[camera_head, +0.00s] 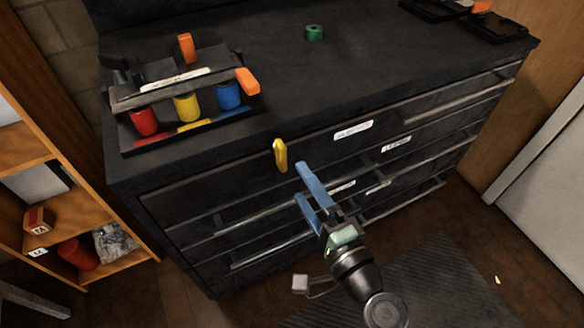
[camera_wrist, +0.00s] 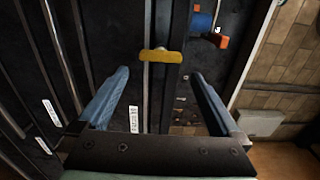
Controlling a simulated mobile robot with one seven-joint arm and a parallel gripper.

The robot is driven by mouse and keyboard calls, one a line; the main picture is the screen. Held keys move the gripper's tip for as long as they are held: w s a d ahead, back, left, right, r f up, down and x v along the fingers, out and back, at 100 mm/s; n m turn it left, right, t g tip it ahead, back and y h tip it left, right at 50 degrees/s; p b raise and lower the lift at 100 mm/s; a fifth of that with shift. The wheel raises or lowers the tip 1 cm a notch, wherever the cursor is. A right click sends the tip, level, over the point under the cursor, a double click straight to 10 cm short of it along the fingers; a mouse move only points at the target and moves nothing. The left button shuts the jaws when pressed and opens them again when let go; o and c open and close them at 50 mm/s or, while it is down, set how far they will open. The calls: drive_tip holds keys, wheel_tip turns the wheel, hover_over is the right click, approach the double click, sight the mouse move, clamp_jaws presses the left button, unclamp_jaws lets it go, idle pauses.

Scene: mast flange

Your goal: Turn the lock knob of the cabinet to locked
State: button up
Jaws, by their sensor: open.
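The lock knob (camera_head: 281,155) is a yellow bar on the upper front of the black cabinet (camera_head: 260,55). In the head view it stands close to upright, slightly tilted. In the wrist view the knob (camera_wrist: 161,56) lies across the picture, beyond the fingertips and between their lines. My gripper (camera_head: 301,181) has blue fingers, open and empty, just right of and below the knob in the head view. It also shows in the wrist view (camera_wrist: 158,74), with a wide gap between the fingers. Nothing touches the knob. Any lock marks around it are too small to read.
Drawer handles (camera_head: 270,248) stick out along the cabinet front. On top stand a rack with red, yellow and blue cylinders (camera_head: 186,108), a green ring (camera_head: 314,33) and dark trays (camera_head: 492,27). A wooden shelf (camera_head: 120,262) is at the left. The floor at the right is mostly clear.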

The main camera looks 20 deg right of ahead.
drive_tip(key=s, duration=0.4)
idle(0.4)
drive_tip(key=w+a+r+n+t+y, duration=0.1)
drive_tip(key=w+a+r+n, duration=0.25)
drive_tip(key=r, duration=0.55)
drive_tip(key=w+a+r+n+t, duration=0.1)
drive_tip(key=w+a+r+n, duration=0.3)
drive_tip(key=r, duration=0.5)
drive_tip(key=w+a+r+n+t+y, duration=0.1)
drive_tip(key=w+a+r+n, duration=0.2)
drive_tip(key=r+n, duration=0.35)
drive_tip(key=s+a+r+n+t+h, duration=0.15)
drive_tip(key=s+r, duration=0.25)
drive_tip(key=r, duration=0.5)
drive_tip(key=s+a+r+n+t, duration=0.1)
drive_tip(key=s+a+r+t, duration=0.25)
drive_tip(key=r, duration=0.45)
drive_tip(key=s+a+r+n+t+h, duration=0.15)
drive_tip(key=s+r, duration=0.25)
drive_tip(key=r, duration=0.5)
wheel_tip(320, 180, up, 17)
drive_tip(key=w+p, duration=0.1)
drive_tip(key=p, duration=1.8)
drive_tip(key=shift+r, duration=0.15)
